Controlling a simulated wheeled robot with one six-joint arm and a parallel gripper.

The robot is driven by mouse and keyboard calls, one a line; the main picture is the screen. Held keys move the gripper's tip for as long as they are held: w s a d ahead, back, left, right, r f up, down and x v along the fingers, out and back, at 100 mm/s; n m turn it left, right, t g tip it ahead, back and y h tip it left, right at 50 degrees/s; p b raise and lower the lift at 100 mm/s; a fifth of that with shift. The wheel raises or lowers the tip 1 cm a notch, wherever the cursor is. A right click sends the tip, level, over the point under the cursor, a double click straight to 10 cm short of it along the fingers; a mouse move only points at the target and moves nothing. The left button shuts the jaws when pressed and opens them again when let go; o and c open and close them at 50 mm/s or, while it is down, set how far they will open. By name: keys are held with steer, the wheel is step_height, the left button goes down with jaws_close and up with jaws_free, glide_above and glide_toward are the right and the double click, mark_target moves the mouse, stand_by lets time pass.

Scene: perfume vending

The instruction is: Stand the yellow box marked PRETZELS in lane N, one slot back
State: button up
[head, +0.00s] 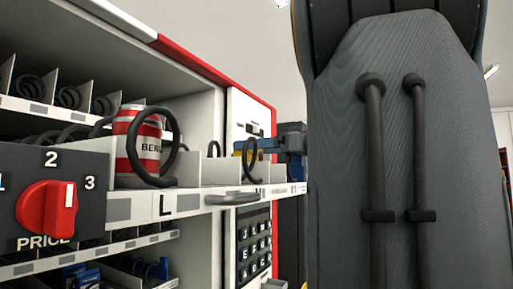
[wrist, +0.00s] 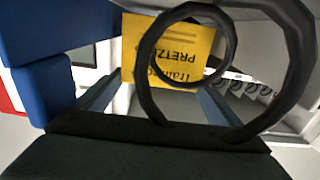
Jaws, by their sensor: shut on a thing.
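The yellow box marked PRETZELS (wrist: 140,45) shows in the wrist view with its lettering upside down, partly behind a black spiral coil (wrist: 225,50). My gripper (wrist: 160,95) is shut on the box. In the head view, my blue and dark gripper (head: 258,147) reaches in from the right at the shelf's far end. Only a small yellow patch (head: 237,154) shows there, beside a black coil (head: 250,162). The lane label by that coil is too small to read, so I cannot tell which lane the box is in or whether it touches the shelf floor.
A red and white striped can (head: 138,148) stands inside a coil in lane L (head: 166,205). White dividers part the lanes. A price panel with a red knob (head: 47,209) is at the left front. A grey handle (head: 232,198) and a keypad (head: 254,247) are near the shelf edge.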

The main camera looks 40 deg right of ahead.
steer(key=shift+f, duration=0.45)
steer(key=o, duration=0.9)
steer(key=shift+f, duration=0.2)
steer(key=shift+r, duration=0.2)
steer(key=b+v, duration=0.1)
steer(key=v, duration=0.2)
steer(key=b+v, duration=0.1)
steer(key=v, duration=0.3)
steer(key=r+b+v, duration=0.1)
steer(key=v, duration=0.2)
steer(key=shift+s+d, duration=0.25)
steer(key=shift+d, duration=0.1)
steer(key=shift+s+d+r, duration=0.15)
steer(key=shift+s, duration=0.45)
